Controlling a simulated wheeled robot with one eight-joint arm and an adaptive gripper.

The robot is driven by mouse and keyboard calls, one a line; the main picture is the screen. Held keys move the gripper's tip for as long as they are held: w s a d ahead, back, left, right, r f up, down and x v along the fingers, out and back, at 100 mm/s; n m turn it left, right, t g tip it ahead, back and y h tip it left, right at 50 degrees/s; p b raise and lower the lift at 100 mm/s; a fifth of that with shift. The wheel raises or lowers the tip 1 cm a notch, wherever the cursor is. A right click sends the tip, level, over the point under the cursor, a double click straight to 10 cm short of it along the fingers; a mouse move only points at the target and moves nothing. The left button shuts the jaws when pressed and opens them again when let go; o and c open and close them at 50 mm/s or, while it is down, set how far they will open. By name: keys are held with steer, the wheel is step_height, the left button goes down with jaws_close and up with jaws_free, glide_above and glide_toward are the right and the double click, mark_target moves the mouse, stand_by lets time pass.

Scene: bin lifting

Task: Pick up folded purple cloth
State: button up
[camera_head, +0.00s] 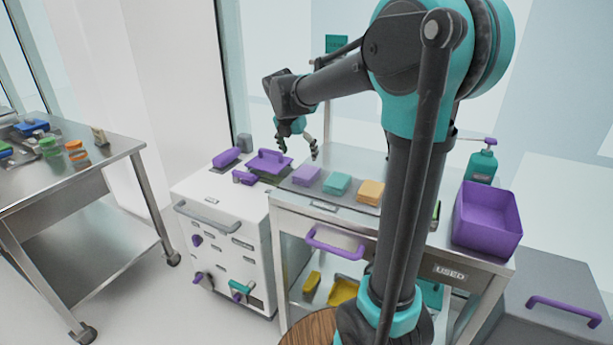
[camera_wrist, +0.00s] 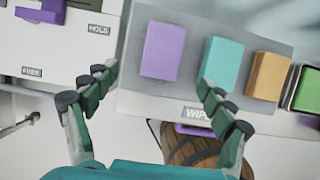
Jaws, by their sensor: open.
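The folded purple cloth (camera_head: 306,175) lies flat at the left end of a row of folded cloths on the metal cart top. In the wrist view the purple cloth (camera_wrist: 162,51) is ahead of the fingers, between their lines and fully visible. My gripper (camera_head: 298,140) is above the left edge of the cart, apart from the cloth. In the wrist view my gripper (camera_wrist: 155,88) has its fingers spread wide with nothing between them.
A teal cloth (camera_head: 337,183) and an orange cloth (camera_head: 370,192) lie right of the purple one. A purple bin (camera_head: 487,218) and a teal bottle (camera_head: 482,163) stand farther right. A white cabinet (camera_head: 225,225) with purple items adjoins the cart on the left.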

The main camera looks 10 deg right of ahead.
glide_above(306, 172)
steer(key=s+a, duration=0.1)
steer(key=a, duration=0.1)
steer(key=f, duration=0.4)
steer(key=shift+s+d+f, duration=0.1)
steer(key=shift+s, duration=0.1)
steer(key=x, duration=0.4)
steer(key=shift+w+d+f, duration=0.1)
steer(key=shift+d+f, duration=0.15)
steer(key=shift+d, duration=0.1)
steer(key=shift+w+f, duration=0.1)
steer(key=shift+f, duration=0.2)
steer(key=shift+f, duration=0.25)
steer(key=shift+c, duration=0.3)
steer(key=c, duration=1.1)
steer(key=shift+r, duration=0.1)
steer(key=shift+c, duration=0.2)
